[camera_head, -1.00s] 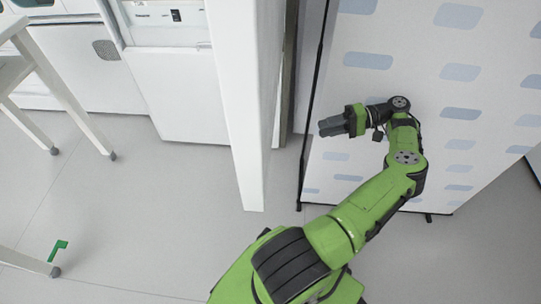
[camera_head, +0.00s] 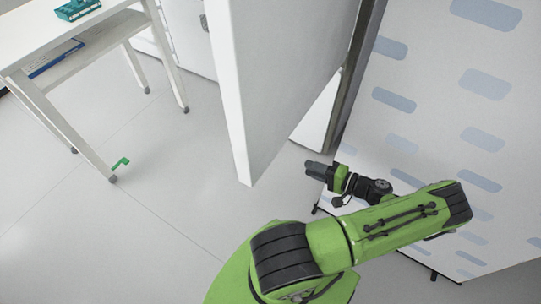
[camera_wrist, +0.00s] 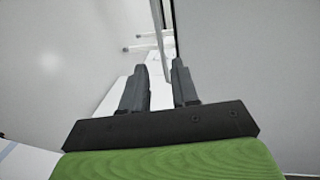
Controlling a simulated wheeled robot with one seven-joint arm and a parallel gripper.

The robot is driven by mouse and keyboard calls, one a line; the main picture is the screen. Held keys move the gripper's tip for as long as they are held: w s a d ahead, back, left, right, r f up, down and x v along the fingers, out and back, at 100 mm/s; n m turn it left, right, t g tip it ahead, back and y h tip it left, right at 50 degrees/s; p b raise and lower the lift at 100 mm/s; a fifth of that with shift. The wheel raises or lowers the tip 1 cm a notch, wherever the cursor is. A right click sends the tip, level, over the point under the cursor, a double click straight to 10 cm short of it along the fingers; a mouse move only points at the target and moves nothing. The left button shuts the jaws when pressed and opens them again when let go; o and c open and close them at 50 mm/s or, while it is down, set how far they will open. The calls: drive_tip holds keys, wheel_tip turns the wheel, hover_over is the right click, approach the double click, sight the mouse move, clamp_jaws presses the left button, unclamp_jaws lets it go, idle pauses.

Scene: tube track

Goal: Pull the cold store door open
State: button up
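The cold store door appears to be the tall white panel (camera_head: 275,85) in the middle of the head view. It stands ajar, its near edge swung out from the grey frame post (camera_head: 352,85). No handle shows on the visible face. My gripper (camera_head: 312,169) is low, right of the door's bottom corner and in front of the patterned wall panel, apart from the door in that view. In the wrist view my gripper (camera_wrist: 159,80) has its two dark fingers apart with nothing held between them. Pale surfaces flank the fingers there; I cannot tell which is the door.
A white table (camera_head: 70,48) with a teal object (camera_head: 78,9) on top stands at the left. A white panel with blue patches (camera_head: 440,130) stands close on the right, on small dark feet.

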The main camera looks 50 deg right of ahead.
sight(274, 155)
drive_tip(key=b+x, duration=0.1)
drive_tip(key=x, duration=1.4)
drive_tip(key=shift+f, duration=0.1)
clamp_jaws()
